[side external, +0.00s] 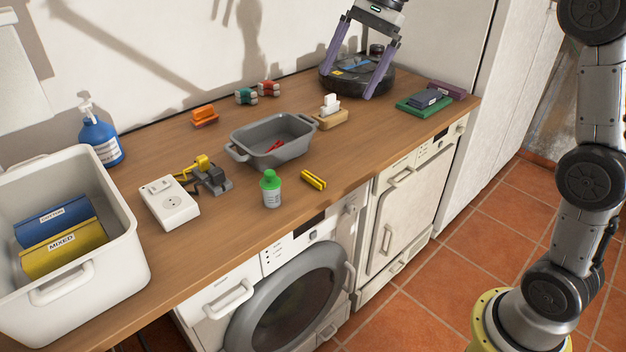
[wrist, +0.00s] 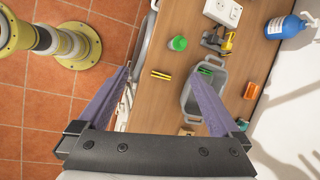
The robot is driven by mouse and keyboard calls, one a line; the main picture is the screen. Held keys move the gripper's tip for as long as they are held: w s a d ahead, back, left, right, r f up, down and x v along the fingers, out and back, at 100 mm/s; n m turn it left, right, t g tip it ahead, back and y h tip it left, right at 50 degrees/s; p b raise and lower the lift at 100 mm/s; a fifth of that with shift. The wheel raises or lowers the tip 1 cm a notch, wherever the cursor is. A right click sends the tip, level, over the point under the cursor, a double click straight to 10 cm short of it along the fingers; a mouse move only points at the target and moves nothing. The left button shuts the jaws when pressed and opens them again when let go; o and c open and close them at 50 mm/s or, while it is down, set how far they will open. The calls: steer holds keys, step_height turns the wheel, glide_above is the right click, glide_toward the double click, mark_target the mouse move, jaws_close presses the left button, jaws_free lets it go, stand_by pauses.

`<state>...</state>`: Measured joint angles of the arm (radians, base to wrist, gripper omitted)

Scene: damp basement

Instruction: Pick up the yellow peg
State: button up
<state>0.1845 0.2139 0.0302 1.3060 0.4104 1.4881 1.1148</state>
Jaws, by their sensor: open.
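The yellow peg (side external: 314,179) lies flat on the wooden worktop near its front edge, right of a green-capped bottle (side external: 271,189). In the wrist view the yellow peg (wrist: 161,75) shows whole, with a dark line along its middle. My gripper (side external: 350,82) has two long purple fingers, spread apart and empty. In the side view it is at the back right of the worktop, far from the peg. In the wrist view the peg appears in the gap between the fingertips (wrist: 161,71), but well beyond them.
A grey tub (side external: 240,157) with small items inside stands behind the peg. A white socket block (side external: 170,219) and a white crate (side external: 141,262) are to the left. A black round device (side external: 385,86) and green and dark blocks (side external: 425,102) are at the right. Bare worktop lies right of the peg.

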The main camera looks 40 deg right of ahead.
steer(key=w+d+f+m+g+y, duration=0.15)
steer(key=w+d+f, duration=0.25)
steer(key=w+f, duration=0.4)
steer(key=m, duration=0.2)
glide_toward(313, 177)
steer(key=shift+w+a+f+n+g, duration=0.25)
steer(key=shift+a+f, duration=0.6)
steer(key=shift+f, duration=0.15)
steer(key=shift+d+x, duration=0.2)
steer(key=shift+x, duration=2.6)
steer(key=c, duration=1)
steer(key=shift+o, duration=0.2)
